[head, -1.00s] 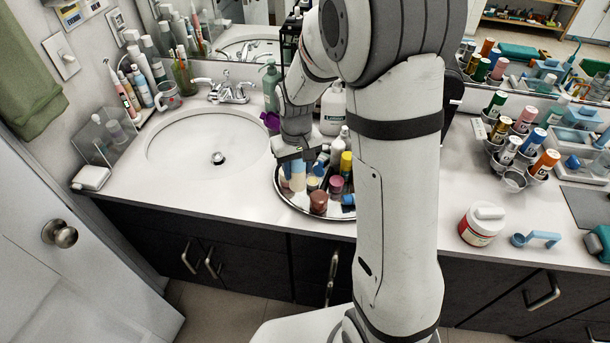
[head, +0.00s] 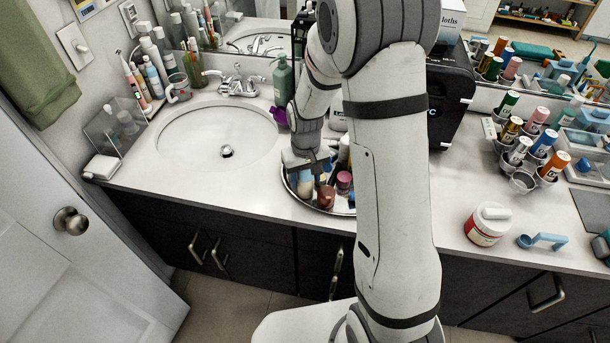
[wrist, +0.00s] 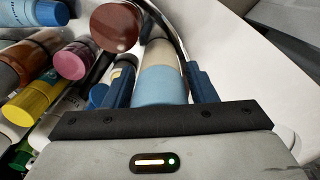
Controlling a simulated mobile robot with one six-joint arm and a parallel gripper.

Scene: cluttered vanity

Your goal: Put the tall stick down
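The tall stick (wrist: 163,85), light blue with a cream part beyond, stands between my gripper's dark blue fingers in the wrist view. In the head view the stick (head: 305,185) shows below my gripper (head: 306,165), over the left part of a round tray (head: 323,211). My gripper looks shut on it, with a finger along each side. I cannot tell whether the stick's far end touches the tray. A brown-red round-topped item (wrist: 117,27) is close beside the stick.
Several cosmetics crowd the tray, among them a pink-topped cylinder (wrist: 76,61) and a yellow tube (wrist: 33,98). A green pump bottle (head: 282,82) stands behind. The sink (head: 190,140) lies to the left. Counter in front of the tray is clear.

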